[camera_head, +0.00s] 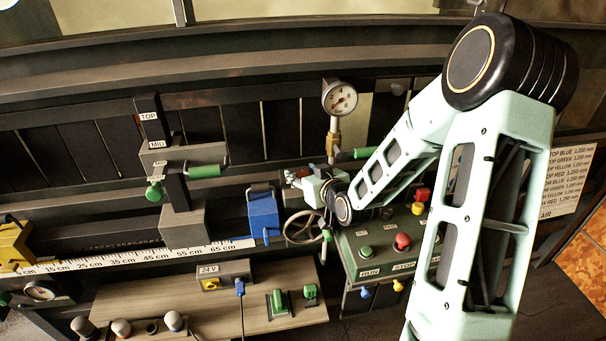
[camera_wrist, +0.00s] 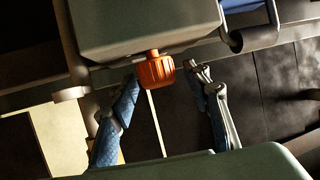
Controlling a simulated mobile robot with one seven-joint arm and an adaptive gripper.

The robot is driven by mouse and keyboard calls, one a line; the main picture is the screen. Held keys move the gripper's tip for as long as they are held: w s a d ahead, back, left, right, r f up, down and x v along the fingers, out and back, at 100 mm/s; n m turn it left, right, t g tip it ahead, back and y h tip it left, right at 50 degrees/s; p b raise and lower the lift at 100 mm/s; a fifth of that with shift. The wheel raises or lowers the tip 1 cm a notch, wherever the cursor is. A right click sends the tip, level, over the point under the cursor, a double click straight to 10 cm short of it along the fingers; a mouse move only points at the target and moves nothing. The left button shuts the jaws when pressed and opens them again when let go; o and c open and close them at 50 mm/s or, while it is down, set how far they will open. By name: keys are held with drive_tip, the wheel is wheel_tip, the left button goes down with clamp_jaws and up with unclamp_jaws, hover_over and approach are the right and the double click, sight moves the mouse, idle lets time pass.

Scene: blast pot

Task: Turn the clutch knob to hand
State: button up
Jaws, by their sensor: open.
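An orange ribbed knob (camera_wrist: 156,71) sits on a short shaft at the edge of a grey-green box (camera_wrist: 145,25) in the wrist view. No label shows beside it, so I cannot confirm that it is the clutch knob. My gripper (camera_wrist: 165,83) is open, with one finger on each side of the knob. Gaps show between the fingers and the knob, and the knob is not gripped. In the head view my gripper (camera_head: 291,177) is small, above the handwheel and right of the blue block. I cannot make out the orange knob there.
A spoked handwheel (camera_head: 303,228) is just below my gripper in the head view. A blue block (camera_head: 263,213) stands left of it. A pressure gauge (camera_head: 340,98) rises above, and a button panel (camera_head: 360,241) is below right. A ruler scale (camera_head: 130,257) runs along the left.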

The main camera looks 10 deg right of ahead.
drive_tip(key=c, duration=1.2)
drive_tip(key=shift+o, duration=0.2)
